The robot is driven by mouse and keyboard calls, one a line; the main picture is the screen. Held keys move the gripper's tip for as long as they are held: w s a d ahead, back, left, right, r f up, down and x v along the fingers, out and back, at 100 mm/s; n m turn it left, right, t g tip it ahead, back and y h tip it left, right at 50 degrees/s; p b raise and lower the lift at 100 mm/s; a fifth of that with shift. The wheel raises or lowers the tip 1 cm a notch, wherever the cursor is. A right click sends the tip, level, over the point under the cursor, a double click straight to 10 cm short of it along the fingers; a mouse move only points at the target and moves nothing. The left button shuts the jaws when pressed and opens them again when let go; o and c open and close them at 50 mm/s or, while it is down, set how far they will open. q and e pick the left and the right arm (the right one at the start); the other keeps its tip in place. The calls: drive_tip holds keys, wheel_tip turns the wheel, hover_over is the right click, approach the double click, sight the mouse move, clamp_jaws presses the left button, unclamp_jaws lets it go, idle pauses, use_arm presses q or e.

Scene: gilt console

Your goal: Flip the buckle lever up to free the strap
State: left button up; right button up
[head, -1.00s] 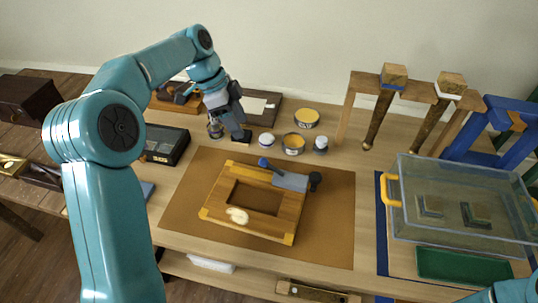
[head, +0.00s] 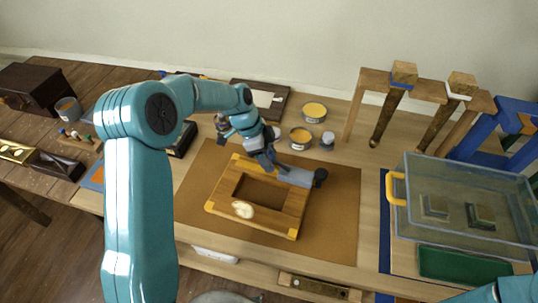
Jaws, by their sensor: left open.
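A wooden frame (head: 225,198) with yellow corners lies on the brown mat (head: 335,225). A flat grey-blue piece (head: 296,177) with a dark round knob (head: 320,176) at its right end lies across the frame's far right side. I cannot clearly make out which part is the buckle lever or the strap. My left gripper (head: 268,166) is open, low over the frame's far edge, at the left end of the grey-blue piece, and hides that end. I cannot tell whether it touches. My right gripper is out of view; only a bit of my right arm shows at bottom right.
A pale round object (head: 243,209) sits on the frame's near left side. Open tins (head: 300,137) stand behind the mat. A clear box with a yellow handle (head: 397,188) and a green tray (head: 470,264) are at the right.

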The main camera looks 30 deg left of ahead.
use_arm(q)
drive_tip(key=shift+w+d+f, duration=0.15)
drive_tip(key=shift+w+f, duration=0.05)
drive_tip(key=shift+f, duration=0.15)
drive_tip(key=shift+s, duration=0.1)
clamp_jaws()
